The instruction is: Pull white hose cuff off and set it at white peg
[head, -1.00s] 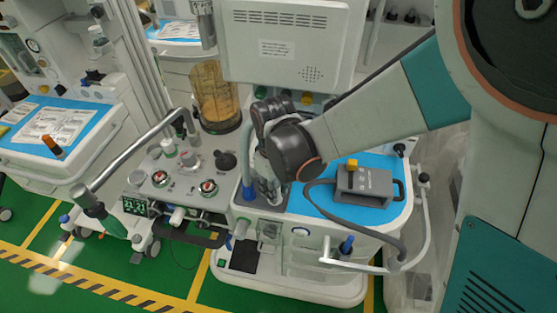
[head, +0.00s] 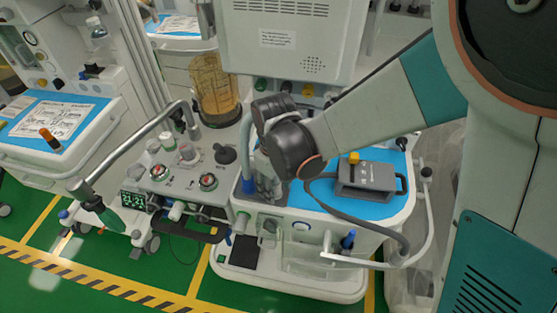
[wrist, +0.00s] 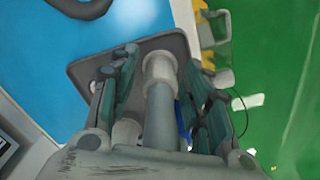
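My gripper (head: 268,182) points down over the blue-topped cart, beside an upright blue-ended hose (head: 247,172). In the wrist view my gripper (wrist: 163,75) has its two fingers apart, one on each side of a grey tube with a white cuff (wrist: 160,67). A narrow gap shows between the left finger and the cuff; contact on the right side is unclear. A dark grey tray (wrist: 85,68) lies below. In the head view the cuff is hidden by my wrist and fingers. I cannot pick out the white peg with certainty.
A grey box with a yellow knob (head: 366,178) and a grey hose stand right of my gripper. A white rail (head: 425,215) runs round the cart's right side. A monitor panel (head: 285,40) rises behind. An amber canister (head: 215,85) and knobs stand left.

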